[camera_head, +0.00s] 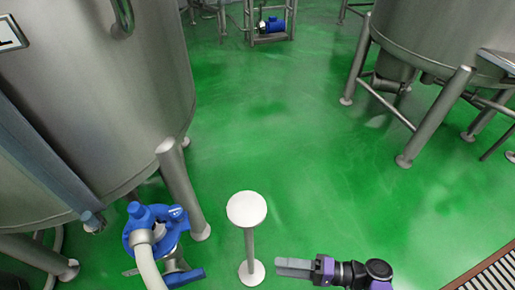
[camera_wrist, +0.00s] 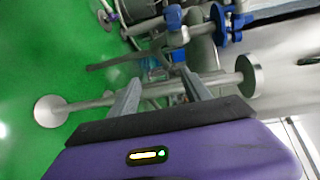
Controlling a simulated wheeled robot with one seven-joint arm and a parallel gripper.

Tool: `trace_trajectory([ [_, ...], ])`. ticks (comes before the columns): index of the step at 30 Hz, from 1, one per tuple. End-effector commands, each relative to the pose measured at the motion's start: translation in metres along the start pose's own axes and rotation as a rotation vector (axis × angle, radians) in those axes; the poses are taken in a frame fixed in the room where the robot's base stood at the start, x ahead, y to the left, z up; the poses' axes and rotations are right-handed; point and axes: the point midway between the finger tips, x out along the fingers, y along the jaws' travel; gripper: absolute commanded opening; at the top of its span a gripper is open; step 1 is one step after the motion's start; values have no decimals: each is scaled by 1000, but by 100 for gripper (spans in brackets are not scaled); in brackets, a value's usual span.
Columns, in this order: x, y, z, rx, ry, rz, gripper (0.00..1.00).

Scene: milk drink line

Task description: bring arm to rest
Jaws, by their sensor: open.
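My gripper (camera_head: 292,267) shows at the bottom of the head view, at the end of my purple and black arm, pointing left. In the wrist view my gripper (camera_wrist: 160,95) has its two grey fingers apart with nothing held between them. A small round white-topped stand (camera_head: 246,209) is just left of the gripper in the head view, apart from it. In the wrist view the stand (camera_wrist: 75,111) lies across the picture behind the fingers, its post partly hidden by them. Nothing sits on its top.
A large steel tank (camera_head: 100,90) stands at the left, with a blue valve fitting and hose (camera_head: 153,232) near its leg. Another legged tank (camera_head: 440,40) is at the upper right. A blue pump (camera_head: 271,25) is at the back. The green floor (camera_head: 310,140) between is clear.

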Motion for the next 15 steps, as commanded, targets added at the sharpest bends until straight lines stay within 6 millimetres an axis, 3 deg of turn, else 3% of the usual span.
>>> trace_trajectory([
  [9,-15,38,-49,-29,228,267,56],
  [15,-46,73,-58,-93,485,540,56],
])
